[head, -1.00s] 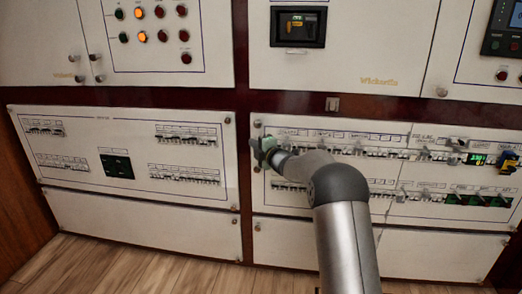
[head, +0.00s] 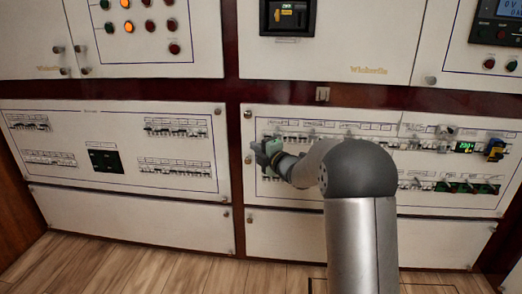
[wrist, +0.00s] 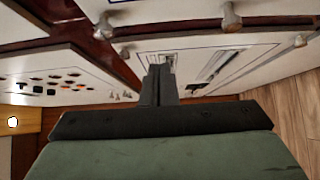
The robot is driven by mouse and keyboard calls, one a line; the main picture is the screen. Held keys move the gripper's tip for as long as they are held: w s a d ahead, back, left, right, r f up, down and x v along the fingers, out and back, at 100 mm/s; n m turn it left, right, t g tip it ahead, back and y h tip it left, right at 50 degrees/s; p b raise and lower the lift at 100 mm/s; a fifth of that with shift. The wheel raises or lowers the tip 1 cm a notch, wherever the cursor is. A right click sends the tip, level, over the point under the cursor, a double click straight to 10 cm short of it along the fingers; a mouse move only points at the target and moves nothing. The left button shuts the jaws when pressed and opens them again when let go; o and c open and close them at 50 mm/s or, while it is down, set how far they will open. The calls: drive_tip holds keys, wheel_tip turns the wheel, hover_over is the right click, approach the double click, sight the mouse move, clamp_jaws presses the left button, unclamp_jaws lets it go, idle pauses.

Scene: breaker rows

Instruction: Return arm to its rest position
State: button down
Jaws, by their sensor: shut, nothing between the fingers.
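My gripper (head: 262,152) is at the left end of the right breaker panel (head: 350,205) in the head view, with my arm reaching to it from the lower right. In the wrist view my gripper's dark fingers (wrist: 159,85) are together and hold nothing. Their tips lie in front of a white panel with a breaker row (wrist: 170,60). Whether the tips touch the panel cannot be told. My forearm and gripper hide part of the right panel's breaker rows.
The left breaker panel (head: 60,115) has several breaker rows and a dark module (head: 105,160). Cabinets with indicator lamps (head: 127,27) and a black breaker unit (head: 287,17) stand above. Wooden floor (head: 120,265) lies clear in front. Knobs (wrist: 231,18) stick out close by in the wrist view.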

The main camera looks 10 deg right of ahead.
drive_tip(key=s+d+r+m+g+h+p, duration=0.2)
drive_tip(key=s+r+m+g+h+p, duration=0.15)
drive_tip(key=s+r+m+p, duration=0.5)
drive_tip(key=s+d+r+m+g+h+p, duration=0.2)
drive_tip(key=s+r+m+h+p, duration=0.4)
drive_tip(key=s+p, duration=0.45)
drive_tip(key=s+a+r+m+g+p, duration=0.1)
drive_tip(key=s+p, duration=0.4)
drive_tip(key=s, duration=0.5)
drive_tip(key=s+a+r+m+g+y+p, duration=0.1)
drive_tip(key=s+r+m+g+p, duration=0.3)
drive_tip(key=s, duration=0.6)
drive_tip(key=s+a+r+m+g+y+p, duration=0.1)
drive_tip(key=s+g+p, duration=0.4)
drive_tip(key=s, duration=0.5)
wheel_tip(320, 180, up, 3)
drive_tip(key=shift+s+a+f+m+p, duration=0.1)
drive_tip(key=shift+s+a+m+p, duration=0.2)
drive_tip(key=shift+a+m+p, duration=0.65)
drive_tip(key=shift+d, duration=0.2)
